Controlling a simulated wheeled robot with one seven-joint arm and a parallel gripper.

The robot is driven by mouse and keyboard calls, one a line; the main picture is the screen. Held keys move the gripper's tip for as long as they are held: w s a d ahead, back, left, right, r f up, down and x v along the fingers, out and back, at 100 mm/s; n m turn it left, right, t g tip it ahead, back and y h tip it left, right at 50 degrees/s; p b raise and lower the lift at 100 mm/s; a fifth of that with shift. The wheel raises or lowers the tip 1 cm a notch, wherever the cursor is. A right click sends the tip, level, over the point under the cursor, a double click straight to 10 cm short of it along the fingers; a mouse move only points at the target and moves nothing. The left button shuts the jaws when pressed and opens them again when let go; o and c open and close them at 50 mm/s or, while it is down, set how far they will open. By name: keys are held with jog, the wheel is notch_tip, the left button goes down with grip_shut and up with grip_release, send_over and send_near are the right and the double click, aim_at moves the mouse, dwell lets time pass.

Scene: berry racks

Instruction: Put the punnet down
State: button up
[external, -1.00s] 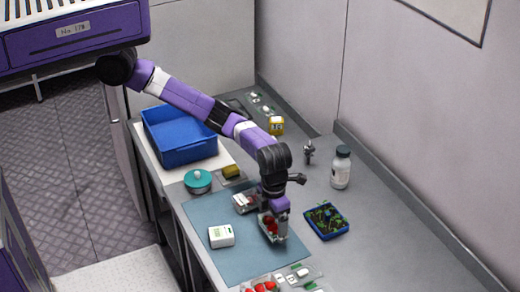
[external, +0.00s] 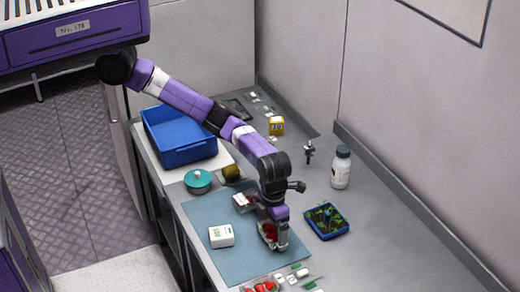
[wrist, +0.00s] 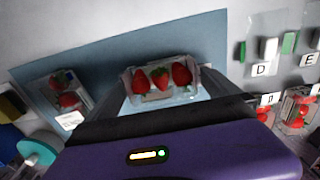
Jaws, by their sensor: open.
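The punnet (external: 266,232) is a small clear tray of red strawberries. It is on the blue-grey mat (external: 206,203), partly hidden by my gripper in the external view. In the wrist view the punnet (wrist: 155,92) shows three strawberries and sits between my spread fingers. My gripper (external: 272,240) is open and low around the punnet. I cannot tell if the fingers touch its sides.
Another strawberry punnet (external: 243,203) lies on the mat close behind my gripper. A blue seedling tray (external: 327,220) is to the right, and more punnets (external: 262,285) are at the front.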

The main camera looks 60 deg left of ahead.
aim_at(272, 233)
notch_tip(272, 233, up, 12)
jog(key=shift+b, duration=0.4)
jog(key=shift+f, duration=0.1)
dwell(0.4)
